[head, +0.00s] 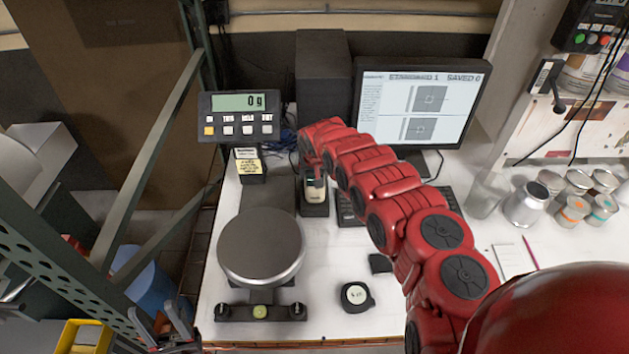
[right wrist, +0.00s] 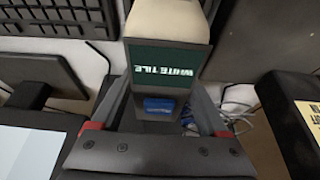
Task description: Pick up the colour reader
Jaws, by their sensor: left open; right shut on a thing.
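The colour reader is a small handheld device with a beige body (head: 314,187), partly hidden by my red right arm in the head view. In the right wrist view the colour reader (right wrist: 166,62) shows a dark green screen reading "WHITE TILE" and a blue button. My right gripper (right wrist: 160,108) is shut on it, one finger on each side. In the head view the reader is at its dark stand (head: 314,208); I cannot tell whether it is clear of it. My left gripper (head: 172,328) is open at the lower left edge, far from the reader.
A round scale plate (head: 262,245) stands left on the white bench, with its display (head: 239,116) behind. A monitor (head: 420,100) and keyboard (head: 352,208) are near the reader. Several cans (head: 527,205) stand right. A round black tape measure (head: 356,296) lies in front. A green metal frame (head: 150,165) is left.

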